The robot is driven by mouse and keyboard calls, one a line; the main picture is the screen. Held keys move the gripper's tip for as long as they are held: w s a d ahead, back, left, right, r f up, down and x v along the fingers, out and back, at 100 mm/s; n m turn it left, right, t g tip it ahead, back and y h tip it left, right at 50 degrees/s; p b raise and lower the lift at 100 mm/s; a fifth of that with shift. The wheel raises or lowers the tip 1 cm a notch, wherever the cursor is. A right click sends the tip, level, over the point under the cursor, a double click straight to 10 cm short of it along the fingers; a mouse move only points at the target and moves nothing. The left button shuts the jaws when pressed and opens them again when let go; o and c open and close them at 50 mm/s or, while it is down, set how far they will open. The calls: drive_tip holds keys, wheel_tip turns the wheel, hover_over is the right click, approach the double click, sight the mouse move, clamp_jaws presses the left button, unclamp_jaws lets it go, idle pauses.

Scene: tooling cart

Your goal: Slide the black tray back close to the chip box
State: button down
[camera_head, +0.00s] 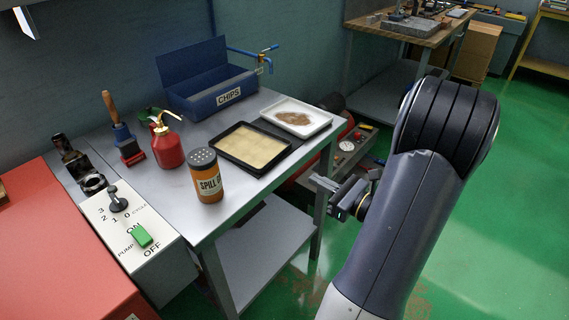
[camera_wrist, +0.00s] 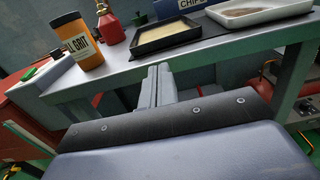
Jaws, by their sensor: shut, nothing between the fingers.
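The box is labelled CHIPS. My gripper (camera_head: 318,182) is shut and empty, off the front edge of the cart top, to the right of and nearer than the tray. In the wrist view my gripper (camera_wrist: 158,72) points toward the black tray (camera_wrist: 140,50), just short of it in the picture. The chip box (camera_wrist: 188,5) shows only in part there.
A white tray (camera_head: 326,119) with brown matter sits right of the black tray, close by. A grey strip of cart top lies between tray and box.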

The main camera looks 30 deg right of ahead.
sight(276, 158)
drive_tip(key=x, duration=1.1)
drive_tip(key=shift+w, duration=0.1)
drive_tip(key=shift+x, duration=1.55)
